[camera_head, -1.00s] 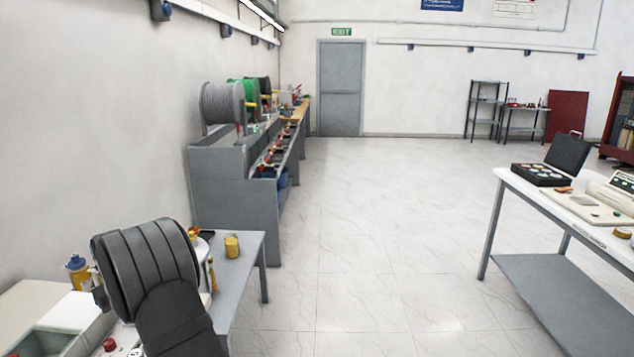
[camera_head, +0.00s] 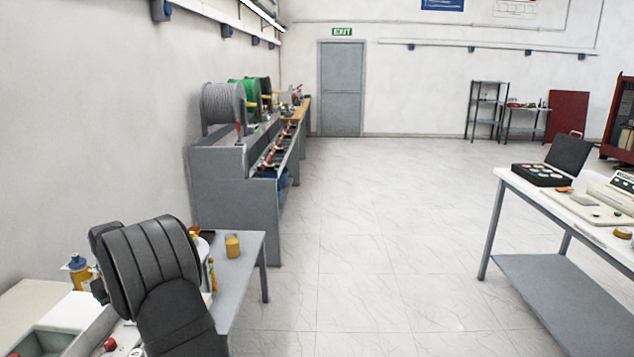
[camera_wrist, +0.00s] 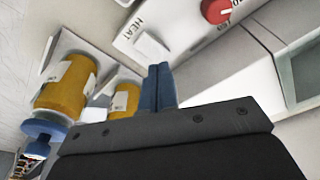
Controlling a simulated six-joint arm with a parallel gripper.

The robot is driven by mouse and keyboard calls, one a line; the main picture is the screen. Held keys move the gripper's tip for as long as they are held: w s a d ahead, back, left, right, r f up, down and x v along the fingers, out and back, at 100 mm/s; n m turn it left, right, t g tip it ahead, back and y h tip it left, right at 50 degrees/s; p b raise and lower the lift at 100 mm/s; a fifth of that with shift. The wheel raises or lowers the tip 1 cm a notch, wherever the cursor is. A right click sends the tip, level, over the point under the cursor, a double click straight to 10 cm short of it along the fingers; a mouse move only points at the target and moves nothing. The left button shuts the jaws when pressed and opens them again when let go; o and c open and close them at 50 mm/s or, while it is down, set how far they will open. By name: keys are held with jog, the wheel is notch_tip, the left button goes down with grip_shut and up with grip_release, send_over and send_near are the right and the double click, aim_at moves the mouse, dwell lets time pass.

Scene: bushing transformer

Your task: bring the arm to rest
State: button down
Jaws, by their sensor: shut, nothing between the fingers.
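My gripper (camera_wrist: 158,84) shows in the wrist view with its two blue-grey fingers together and nothing between them. It points toward a white device with a red knob (camera_wrist: 216,10) and the printed word HEAT. Yellow bottles with white labels (camera_wrist: 68,82) are to the left of the fingers in that view. In the head view my dark arm fills the lower left and hides the gripper. The arm is over the near end of a grey table (camera_head: 240,270).
A blue-capped yellow bottle (camera_head: 79,272) stands left of my arm, and a yellow jar (camera_head: 232,246) stands on the table to its right. A grey workbench (camera_head: 235,205) with cable reels runs along the wall. A white table (camera_head: 560,208) is at right. The floor between is clear.

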notch_tip(320, 180, down, 2)
jog(key=shift+f, duration=0.1)
jog(key=s+d+r+y, duration=0.1)
jog(key=d+r, duration=0.4)
jog(key=r, duration=0.5)
jog(key=s+d+r+y, duration=0.1)
jog(key=d+r, duration=0.4)
jog(key=r, duration=0.5)
jog(key=shift+s+r+n+t, duration=0.3)
jog(key=shift+n, duration=0.1)
jog(key=shift+a, duration=0.1)
